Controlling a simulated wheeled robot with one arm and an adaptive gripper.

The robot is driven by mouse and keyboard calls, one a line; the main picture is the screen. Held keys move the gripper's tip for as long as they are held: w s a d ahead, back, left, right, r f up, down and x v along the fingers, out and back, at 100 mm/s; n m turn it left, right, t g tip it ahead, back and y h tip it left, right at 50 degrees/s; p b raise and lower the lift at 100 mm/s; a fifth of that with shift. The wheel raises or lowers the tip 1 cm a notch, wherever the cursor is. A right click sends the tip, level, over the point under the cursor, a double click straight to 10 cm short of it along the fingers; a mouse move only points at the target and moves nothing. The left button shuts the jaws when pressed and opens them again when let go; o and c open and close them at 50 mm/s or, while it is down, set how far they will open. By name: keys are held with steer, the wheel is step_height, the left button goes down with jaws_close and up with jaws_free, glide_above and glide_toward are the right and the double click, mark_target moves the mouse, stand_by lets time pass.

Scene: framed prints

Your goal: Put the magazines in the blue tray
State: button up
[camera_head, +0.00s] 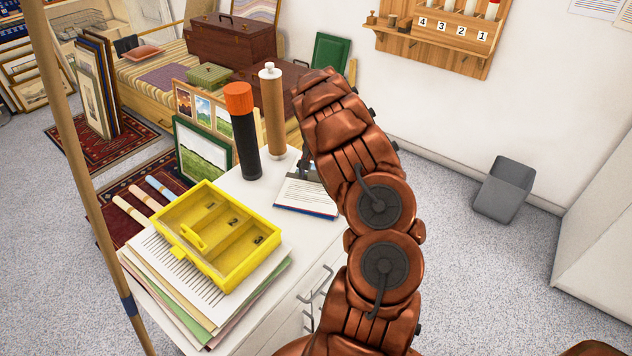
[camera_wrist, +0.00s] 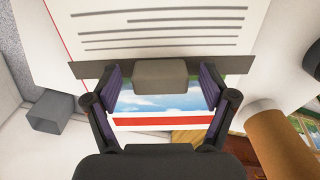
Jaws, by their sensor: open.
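My gripper (camera_wrist: 160,82) is open, its two purple-padded fingers on either side of a grey block on a dark bar (camera_wrist: 92,69). The bar crosses a lined white sheet (camera_wrist: 160,25); whether the fingers touch anything I cannot tell. Between the fingers shows a printed cover with blue sky and a red stripe (camera_wrist: 165,122), possibly a magazine. In the head view, the lined sheet (camera_head: 305,197) lies on the white cabinet top with a blue and red edge beneath it. My arm hides most of my gripper there. I see no blue tray.
A yellow three-compartment tray (camera_head: 165,219) sits on a paper stack (camera_head: 190,318) at the cabinet's near end. A black orange-capped cylinder (camera_head: 246,145) and a brown tube (camera_head: 273,115) stand behind the lined sheet. A grey bin (camera_head: 503,190) is on the floor.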

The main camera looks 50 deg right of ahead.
jaws_close()
stand_by(0.8)
